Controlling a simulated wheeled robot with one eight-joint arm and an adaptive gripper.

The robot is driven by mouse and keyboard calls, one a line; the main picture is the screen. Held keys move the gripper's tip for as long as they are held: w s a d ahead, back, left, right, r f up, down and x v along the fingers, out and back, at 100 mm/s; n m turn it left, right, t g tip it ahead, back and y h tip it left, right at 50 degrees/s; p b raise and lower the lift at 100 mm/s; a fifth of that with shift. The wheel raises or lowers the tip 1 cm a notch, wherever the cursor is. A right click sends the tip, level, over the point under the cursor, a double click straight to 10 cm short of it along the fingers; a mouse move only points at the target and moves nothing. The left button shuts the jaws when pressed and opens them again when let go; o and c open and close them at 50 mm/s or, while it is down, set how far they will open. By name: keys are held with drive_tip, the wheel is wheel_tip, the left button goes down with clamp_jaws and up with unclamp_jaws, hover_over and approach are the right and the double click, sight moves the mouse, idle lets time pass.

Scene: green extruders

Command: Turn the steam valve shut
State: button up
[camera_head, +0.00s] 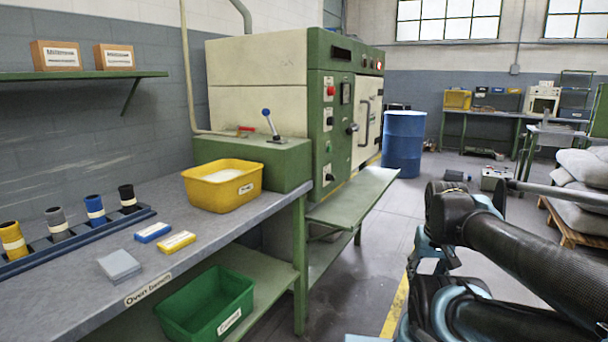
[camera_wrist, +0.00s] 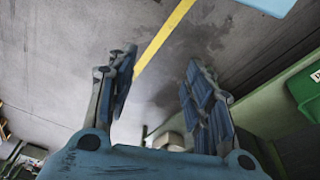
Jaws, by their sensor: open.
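A pipe runs down the wall and bends toward the green machine block. At its end is a small red handle (camera_head: 246,129), which looks like the steam valve. It lies roughly level, and its exact turn is too small to tell. Beside it a lever with a blue knob (camera_head: 268,116) stands upright on the block. My gripper (camera_wrist: 160,60) shows in the wrist view with its two blue-padded fingers spread apart and nothing between them. It is over the floor, away from the valve. In the head view my folded arm is at the right, and the gripper is not clearly visible.
The oven bench (camera_head: 80,262) holds a yellow bin (camera_head: 222,187), colored cylinders in a rack and small blocks. A green bin (camera_head: 205,303) sits on the lower shelf. The machine's green side table (camera_head: 352,197) juts out. A blue drum (camera_head: 403,145) stands behind. Floor is clear between.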

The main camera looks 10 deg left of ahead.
drive_tip(key=shift+w+f, duration=0.2)
drive_tip(key=shift+w, duration=0.2)
drive_tip(key=shift+c, duration=0.2)
drive_tip(key=shift+c, duration=1.3)
